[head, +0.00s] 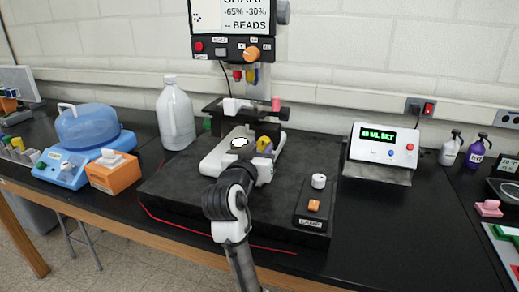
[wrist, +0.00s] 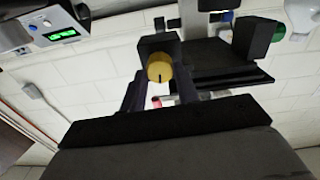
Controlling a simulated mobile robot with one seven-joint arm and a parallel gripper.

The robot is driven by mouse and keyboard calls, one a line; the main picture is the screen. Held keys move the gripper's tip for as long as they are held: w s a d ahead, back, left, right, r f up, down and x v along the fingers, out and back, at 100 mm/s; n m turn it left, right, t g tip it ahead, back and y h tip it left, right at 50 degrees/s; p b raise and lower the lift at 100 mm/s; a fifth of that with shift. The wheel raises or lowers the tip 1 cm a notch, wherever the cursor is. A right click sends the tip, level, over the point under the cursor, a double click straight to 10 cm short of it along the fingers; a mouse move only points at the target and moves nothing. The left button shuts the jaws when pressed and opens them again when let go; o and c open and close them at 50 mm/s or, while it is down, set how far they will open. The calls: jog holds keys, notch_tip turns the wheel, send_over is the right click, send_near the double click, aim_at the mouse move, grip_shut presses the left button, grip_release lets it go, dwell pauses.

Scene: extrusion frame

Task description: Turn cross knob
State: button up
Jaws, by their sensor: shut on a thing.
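The cross knob appears to be the yellow knob (head: 263,144) low on the front of the machine's slide stage. It also shows in the wrist view (wrist: 160,68), round, with a dark mark on its face. My gripper (head: 260,152) reaches it from the front. In the wrist view my gripper's dark fingers (wrist: 160,82) stand on either side of the knob and are shut on it. The back of the knob is hidden.
The machine's stage has a red knob (head: 276,104) and a green knob (head: 207,124). A lamp control box (head: 310,206) lies to the right on the dark base plate (head: 185,195). A white jug (head: 175,115) stands left, and a display box (head: 383,146) right.

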jog(key=n+p, duration=0.1)
jog(key=n, duration=0.3)
jog(key=shift+r+p, duration=0.1)
jog(key=shift+p, duration=0.25)
jog(key=n+p, duration=0.1)
jog(key=n, duration=0.2)
jog(key=shift+n, duration=0.4)
jog(key=n+p, duration=0.2)
jog(key=n, duration=0.2)
jog(key=shift+a+n+p, duration=0.1)
jog(key=shift+n+p, duration=0.85)
jog(key=shift+n, duration=0.85)
jog(key=shift+f, duration=0.2)
jog(key=o, duration=1)
jog(key=shift+c, duration=0.2)
jog(key=shift+s, duration=0.1)
